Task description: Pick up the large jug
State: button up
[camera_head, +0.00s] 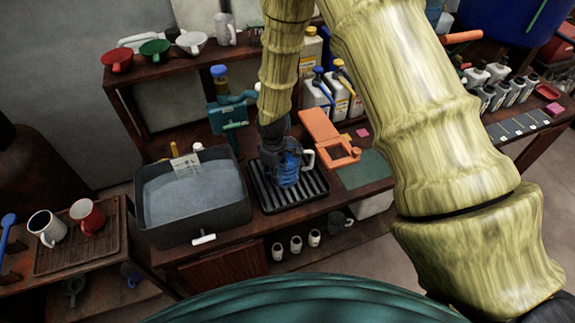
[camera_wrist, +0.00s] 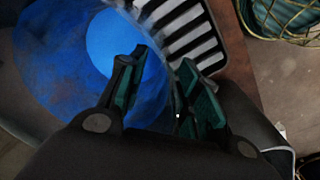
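The large jug (camera_head: 288,172) looks clear, with blue inside and a pale handle (camera_head: 308,160) on its right. It stands on the black slatted rack (camera_head: 307,192). My gripper (camera_head: 273,140) is over the jug, pointing down, partly merged with it in the head view. In the wrist view, the blue inside the jug (camera_wrist: 62,70) fills the left side. My gripper's two green-padded fingers (camera_wrist: 163,62) are apart, near the jug's right side by the slats. I cannot tell whether the jug's wall lies between the fingers or whether they touch it.
A grey basin (camera_head: 193,195) of liquid stands left of the rack. An orange stand (camera_head: 322,128) and a green mat (camera_head: 364,168) are to the right. A teal tap-like device (camera_head: 228,115) and several bottles (camera_head: 340,95) stand behind. White and red mugs (camera_head: 88,215) sit on a left tray.

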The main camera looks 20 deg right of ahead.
grip_shut()
